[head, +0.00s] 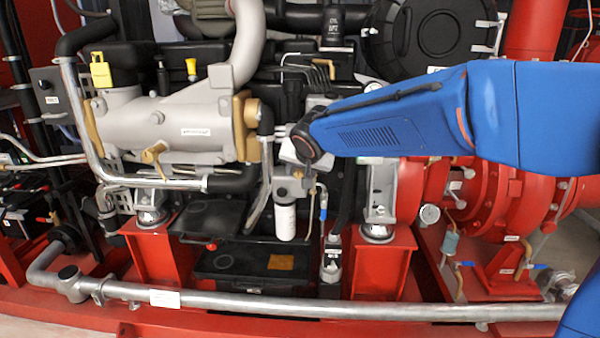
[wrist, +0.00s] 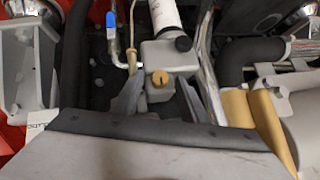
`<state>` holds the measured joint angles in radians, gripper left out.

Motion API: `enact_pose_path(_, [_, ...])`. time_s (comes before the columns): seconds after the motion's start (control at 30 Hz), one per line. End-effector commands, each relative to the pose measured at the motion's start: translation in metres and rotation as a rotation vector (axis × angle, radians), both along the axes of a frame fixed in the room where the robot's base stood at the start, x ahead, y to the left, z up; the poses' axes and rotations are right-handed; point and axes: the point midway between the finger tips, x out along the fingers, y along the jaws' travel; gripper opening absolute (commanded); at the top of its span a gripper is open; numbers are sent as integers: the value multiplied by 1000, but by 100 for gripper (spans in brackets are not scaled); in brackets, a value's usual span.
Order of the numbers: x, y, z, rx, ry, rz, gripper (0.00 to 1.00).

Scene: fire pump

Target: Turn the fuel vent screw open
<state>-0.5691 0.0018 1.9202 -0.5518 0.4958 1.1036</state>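The fuel vent screw appears to be the small gold slotted knob (wrist: 160,79) on a light grey filter housing (wrist: 168,55) in the wrist view. My gripper (wrist: 160,88) reaches up from the bottom of that view, with one grey finger on each side of the knob. The fingers are apart, with a gap between them and the knob; whether the tips are level with it in depth I cannot tell. In the head view the housing (head: 293,187) sits above a white filter (head: 285,221), just below my wrist.
A blue-handled valve (wrist: 111,22) and a thin hose stand beside the housing in the wrist view. Silver and black pipes and a tan bracket (wrist: 262,118) crowd the right. A silver pipe (head: 330,303) crosses low in front.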

Motion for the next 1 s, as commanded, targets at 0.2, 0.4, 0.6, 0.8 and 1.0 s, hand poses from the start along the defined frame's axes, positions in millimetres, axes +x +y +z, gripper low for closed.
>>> enact_pose_path(0.2, [1,0,-1,0,0,0,40])
enact_pose_path(0.4, [1,0,0,0,0,0,9])
enact_pose_path(0.6, [1,0,0,-2,0,1,0])
enact_pose_path(0.8, [0,2,0,-40,1,1,0])
enact_pose_path(1.0, [1,5,0,-150,4,3,0])
